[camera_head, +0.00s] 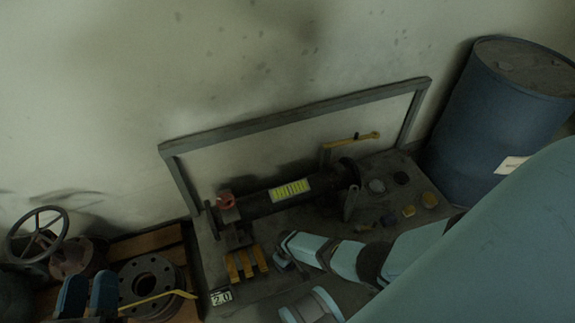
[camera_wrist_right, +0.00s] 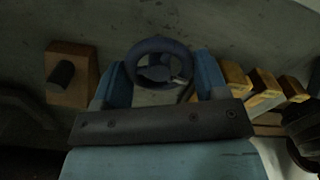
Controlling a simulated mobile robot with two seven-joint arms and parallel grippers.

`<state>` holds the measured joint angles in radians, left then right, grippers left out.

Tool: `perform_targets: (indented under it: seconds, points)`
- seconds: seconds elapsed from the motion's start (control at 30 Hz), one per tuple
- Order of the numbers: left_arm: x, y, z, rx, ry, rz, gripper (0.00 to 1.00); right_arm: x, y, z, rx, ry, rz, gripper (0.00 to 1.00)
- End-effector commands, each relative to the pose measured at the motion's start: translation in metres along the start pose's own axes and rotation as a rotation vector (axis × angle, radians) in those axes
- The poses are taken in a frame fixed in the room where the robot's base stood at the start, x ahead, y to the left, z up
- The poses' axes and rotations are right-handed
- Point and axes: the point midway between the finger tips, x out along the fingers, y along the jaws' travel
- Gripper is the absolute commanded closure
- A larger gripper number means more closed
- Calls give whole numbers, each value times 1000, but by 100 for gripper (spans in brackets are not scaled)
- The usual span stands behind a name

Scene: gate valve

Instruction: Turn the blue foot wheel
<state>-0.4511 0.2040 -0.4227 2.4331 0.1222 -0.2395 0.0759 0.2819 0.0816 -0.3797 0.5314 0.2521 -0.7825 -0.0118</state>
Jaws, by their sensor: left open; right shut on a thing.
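The blue foot wheel (camera_wrist_right: 160,47) is a small dark blue ring with a hub, in the middle of the right wrist view. The two light blue fingers of my right gripper (camera_wrist_right: 162,78) stand on either side of it, against its rim, shut on it. In the head view my right arm reaches down to the floor beside the yellow blocks, and I cannot make out the wheel there. My left gripper (camera_head: 88,294) is open at the lower left, its two blue fingers apart with nothing seen between them.
A dark pipe (camera_head: 257,202) with a yellow label lies inside a grey frame (camera_head: 300,112). Yellow blocks (camera_head: 246,263) stand near my right arm. A blue drum (camera_head: 490,120) stands at the right. A spoked handwheel (camera_head: 37,235) and a flange (camera_head: 148,280) are by my left gripper.

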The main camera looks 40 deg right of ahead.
Motion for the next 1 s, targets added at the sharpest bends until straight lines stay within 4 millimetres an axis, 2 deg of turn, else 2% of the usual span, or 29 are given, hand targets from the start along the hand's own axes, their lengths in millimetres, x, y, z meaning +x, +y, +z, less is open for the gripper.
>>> perform_targets:
  seconds: [0.3,0.33,0.4,0.43,0.77,0.97,1.0]
  points:
    - [0,0,-3,1,3,1,57,0,-1,1,0,-3,-1,57]
    - [0,0,-2,1,2,0,57,0,-1,1,0,-3,0,29]
    - [0,0,-2,1,2,0,57,0,-1,1,0,-3,0,13]
    - [0,0,-2,1,1,0,57,0,0,1,0,-2,0,8]
    - [1,0,-4,2,0,-1,57,-4,0,0,0,-1,0,8]
    - [0,0,-25,15,41,-22,57,-35,0,0,0,1,0,8]
    - [-1,-3,-19,20,10,-37,57,-42,0,0,0,0,0,8]
